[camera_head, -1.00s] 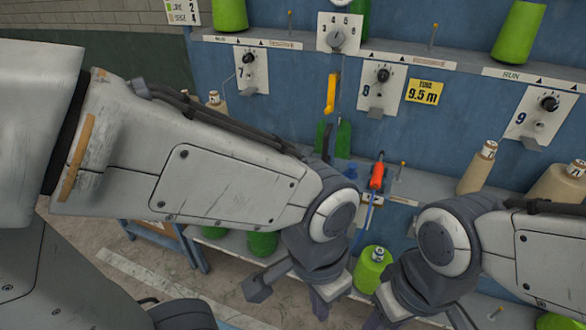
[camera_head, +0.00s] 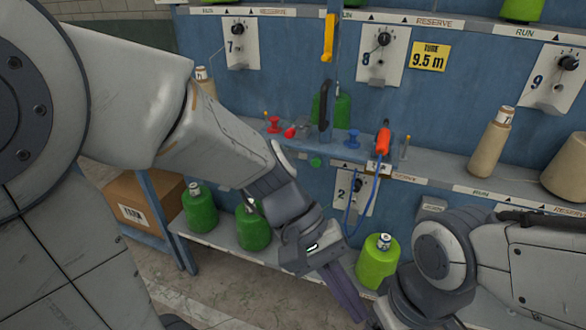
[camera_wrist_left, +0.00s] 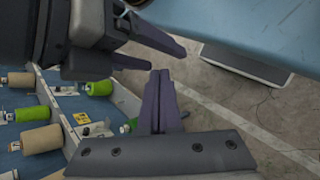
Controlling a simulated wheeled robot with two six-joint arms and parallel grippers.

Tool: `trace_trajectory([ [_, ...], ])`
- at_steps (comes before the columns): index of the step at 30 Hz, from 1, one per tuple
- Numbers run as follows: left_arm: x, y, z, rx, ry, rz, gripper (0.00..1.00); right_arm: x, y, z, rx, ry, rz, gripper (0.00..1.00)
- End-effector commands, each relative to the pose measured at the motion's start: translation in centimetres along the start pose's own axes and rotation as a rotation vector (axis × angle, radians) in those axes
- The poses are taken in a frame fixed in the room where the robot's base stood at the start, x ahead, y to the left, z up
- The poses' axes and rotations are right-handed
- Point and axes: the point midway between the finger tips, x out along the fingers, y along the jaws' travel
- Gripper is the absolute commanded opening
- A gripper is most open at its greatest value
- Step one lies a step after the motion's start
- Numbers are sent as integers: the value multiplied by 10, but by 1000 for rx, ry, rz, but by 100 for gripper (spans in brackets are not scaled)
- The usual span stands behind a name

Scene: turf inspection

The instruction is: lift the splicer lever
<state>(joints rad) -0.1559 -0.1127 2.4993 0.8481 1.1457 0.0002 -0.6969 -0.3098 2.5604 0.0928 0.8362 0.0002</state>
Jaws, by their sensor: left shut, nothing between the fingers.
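A black upright handle (camera_head: 325,105), which looks like the splicer lever, stands on the blue rack's narrow shelf, between small red knobs and a blue knob. Its lower part is by a grey block (camera_head: 298,127). My left gripper (camera_head: 358,314) is shut and empty, pointing down in front of the rack, well below the handle and apart from it. It also shows shut in the left wrist view (camera_wrist_left: 160,73). My right gripper shows in the left wrist view (camera_wrist_left: 167,59) with its two fingers apart and nothing seen between them. The handle is not clear in the wrist view.
An orange-handled tool (camera_head: 383,140) with a blue cord stands right of the handle. A yellow hook (camera_head: 329,38) hangs above it. Green cones (camera_head: 253,228) stand on the lower shelf, with a cardboard box (camera_head: 148,206) at left. Beige cones (camera_head: 490,148) stand at right.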

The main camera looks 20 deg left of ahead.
Motion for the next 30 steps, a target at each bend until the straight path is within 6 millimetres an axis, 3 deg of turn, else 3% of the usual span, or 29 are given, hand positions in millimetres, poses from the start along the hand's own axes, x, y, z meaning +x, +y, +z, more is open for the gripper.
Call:
trace_trajectory([
  [1, 18, -7, -31, -100, -7, 113, 0, 41, 3, 2, 0, 0, 0, 74],
  [4, 17, 3, -71, -261, -23, 345, 0, 78, 6, 4, 0, 0, 0, 74],
  [7, 3, 6, -119, -396, -22, 596, 0, 116, 8, 6, 0, 0, 0, 74],
  [11, -37, -7, -187, -527, 6, 955, 0, 165, 12, 9, -1, 1, 0, 74],
  [15, -101, -48, -248, -592, 74, 1343, 0, 209, 15, 11, -1, 0, 0, 74],
  [18, -144, -85, -274, -595, 136, 1573, 0, 232, 17, 12, -1, 1, 0, 74],
  [22, -184, -125, -287, -572, 206, 1773, 0, 248, 18, 13, -1, 1, 0, 74],
  [25, -200, -141, -289, -556, 237, 1848, 0, 253, 18, 13, -1, 1, 0, 74],
  [30, -208, -145, -288, -549, 248, 1875, 0, 251, 18, 13, -1, 1, 0, 74],
])
